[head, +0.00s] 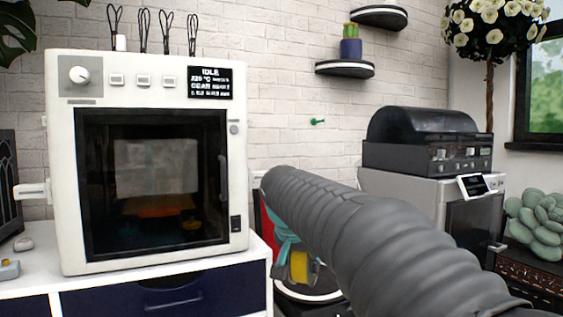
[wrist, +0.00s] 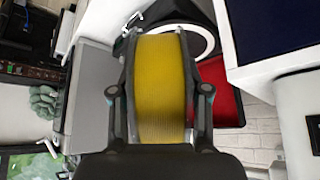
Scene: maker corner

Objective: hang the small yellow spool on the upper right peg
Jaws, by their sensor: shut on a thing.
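The yellow spool (wrist: 160,92) fills the middle of the wrist view, its wound band facing the camera. My gripper (wrist: 161,70) is shut on it, with one dark finger along each side. In the head view my thick grey arm reaches in from the lower right, and a small part of the yellow spool (head: 299,265) shows below it, low beside the white cabinet. The rest of the spool is hidden by my arm. A small green peg (head: 317,121) sticks out of the white brick wall, empty. No other peg shows clearly, so I cannot tell its place among others.
A white oven-like machine (head: 240,190) stands on a white and navy cabinet (head: 175,296) at left. A grey machine with a dark lid (head: 428,122) stands at right. Two shelves (head: 345,69) are above the peg, the lower holding a cactus pot (head: 350,48). The wall around the peg is clear.

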